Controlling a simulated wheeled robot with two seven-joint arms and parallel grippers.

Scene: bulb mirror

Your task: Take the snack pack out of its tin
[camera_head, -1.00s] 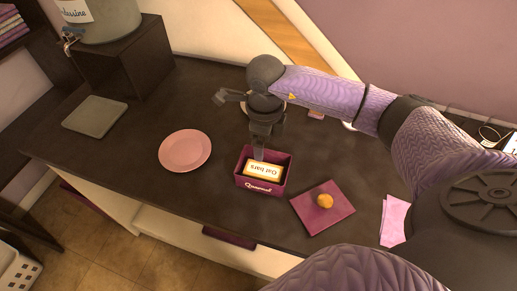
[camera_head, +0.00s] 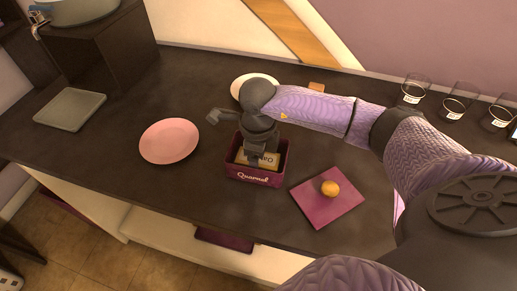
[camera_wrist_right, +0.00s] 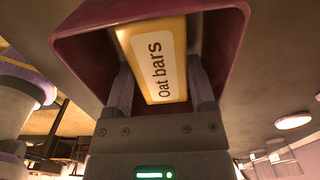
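The snack pack, a yellow-orange box labelled "Oat bars" (camera_head: 268,160), sits inside an open maroon tin (camera_head: 238,171) near the counter's front edge. My right gripper (camera_head: 258,153) points down into the tin from above and partly hides the pack in the head view. In the right wrist view the pack (camera_wrist_right: 162,68) lies between the two spread fingers of my right gripper (camera_wrist_right: 160,82), slightly tilted relative to them. Whether either finger touches it is hard to tell. The tin's wall (camera_wrist_right: 88,42) surrounds the pack and fingertips. My left gripper is not in view.
A pink plate (camera_head: 169,141) lies left of the tin. A maroon square mat (camera_head: 318,207) with an orange fruit (camera_head: 330,188) lies close on its right. A white plate (camera_head: 243,85) is behind. Glasses (camera_head: 459,101) stand at the back right. A grey tray (camera_head: 71,109) lies far left.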

